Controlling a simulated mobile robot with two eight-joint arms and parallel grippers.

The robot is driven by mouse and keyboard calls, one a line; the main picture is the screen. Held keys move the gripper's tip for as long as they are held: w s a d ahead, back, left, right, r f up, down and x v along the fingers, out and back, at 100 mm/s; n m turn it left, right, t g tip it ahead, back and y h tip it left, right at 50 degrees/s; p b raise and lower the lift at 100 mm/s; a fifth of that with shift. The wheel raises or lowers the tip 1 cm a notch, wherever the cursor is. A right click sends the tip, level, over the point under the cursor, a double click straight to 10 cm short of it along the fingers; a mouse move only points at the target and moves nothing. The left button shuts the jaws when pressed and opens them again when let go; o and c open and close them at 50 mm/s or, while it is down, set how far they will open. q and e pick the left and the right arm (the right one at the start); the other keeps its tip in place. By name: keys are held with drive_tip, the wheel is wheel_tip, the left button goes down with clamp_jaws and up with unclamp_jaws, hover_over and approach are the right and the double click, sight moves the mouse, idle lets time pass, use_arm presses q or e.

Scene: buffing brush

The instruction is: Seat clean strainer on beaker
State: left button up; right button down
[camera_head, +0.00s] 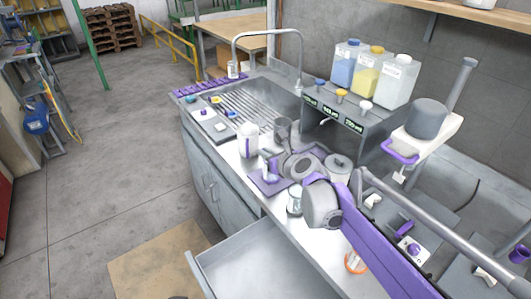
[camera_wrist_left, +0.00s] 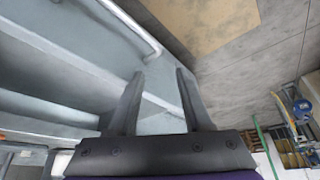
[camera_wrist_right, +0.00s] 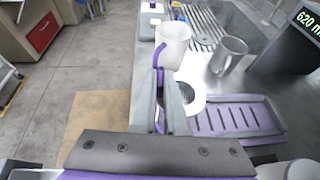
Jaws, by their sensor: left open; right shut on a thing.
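My right gripper (camera_head: 268,164) is over the counter beside the purple slotted tray (camera_head: 262,184). In the right wrist view its fingers (camera_wrist_right: 166,92) are shut on a purple-handled piece, which I take to be the strainer (camera_wrist_right: 183,95); its dark round part shows just right of the fingers. The strainer's bowl is mostly hidden in the head view. A clear glass beaker (camera_head: 294,200) stands on the counter near the front edge, partly covered by my right wrist. I cannot tell the gap between strainer and beaker. My left gripper (camera_wrist_left: 158,88) is open and empty near the cabinet front.
A white jug (camera_head: 248,140) and a grey mug (camera_head: 283,128) stand behind the tray. An open drawer (camera_head: 262,265) juts out below the counter. A dispenser with bottles (camera_head: 370,70) stands at the back.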

drive_tip(key=shift+f+b, duration=0.4)
drive_tip(key=shift+f, duration=0.3)
drive_tip(key=c, duration=1.2)
unclamp_jaws()
drive_tip(key=shift+c, duration=0.2)
drive_tip(key=shift+r, duration=0.1)
drive_tip(key=p+v, duration=0.3)
drive_tip(key=v, duration=0.8)
